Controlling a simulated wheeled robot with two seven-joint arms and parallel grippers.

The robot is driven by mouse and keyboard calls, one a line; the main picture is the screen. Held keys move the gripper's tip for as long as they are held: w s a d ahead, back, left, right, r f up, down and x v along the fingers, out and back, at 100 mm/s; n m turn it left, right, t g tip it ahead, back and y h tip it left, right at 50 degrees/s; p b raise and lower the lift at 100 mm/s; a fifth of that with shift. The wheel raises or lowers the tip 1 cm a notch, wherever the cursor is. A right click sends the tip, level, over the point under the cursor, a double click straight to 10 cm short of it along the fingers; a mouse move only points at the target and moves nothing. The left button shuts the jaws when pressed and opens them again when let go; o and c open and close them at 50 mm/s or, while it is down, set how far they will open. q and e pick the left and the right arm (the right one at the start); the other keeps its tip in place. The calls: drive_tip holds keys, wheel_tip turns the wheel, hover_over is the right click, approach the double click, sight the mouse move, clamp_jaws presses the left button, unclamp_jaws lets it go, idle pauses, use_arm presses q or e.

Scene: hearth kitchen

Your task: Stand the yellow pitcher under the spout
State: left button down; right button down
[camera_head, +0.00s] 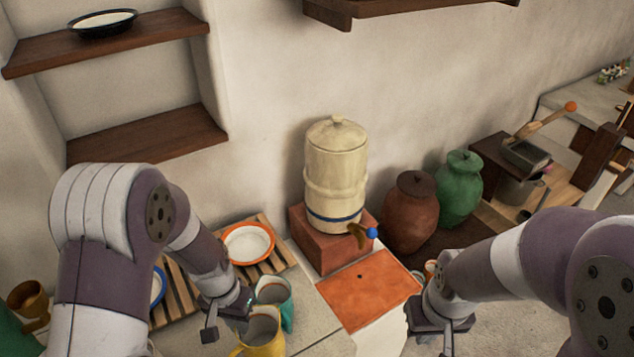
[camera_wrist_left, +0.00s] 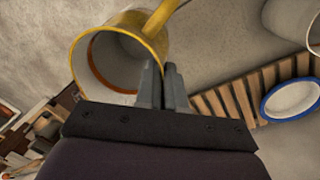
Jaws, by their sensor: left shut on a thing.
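The yellow pitcher (camera_head: 262,340) is at the bottom edge of the head view, partly cut off, in front of the teal pitcher. My left gripper (camera_head: 232,310) is beside it.
A teal pitcher (camera_head: 286,312) stands just behind the yellow one. A slatted rack (camera_head: 283,258) holds an orange-rimmed plate (camera_head: 248,243) and a blue-rimmed dish (camera_head: 157,286). Brown (camera_head: 410,212) and green (camera_head: 460,190) jars stand right of the dispenser. The dispenser rests on a red block (camera_head: 318,248).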

use_arm(q)
drive_tip(key=w+a+f+m+b, duration=0.2)
drive_tip(key=w+f+m+b, duration=0.1)
drive_tip(key=f, duration=0.3)
drive_tip(key=shift+w+a, duration=0.4)
drive_tip(key=shift+w, duration=0.35)
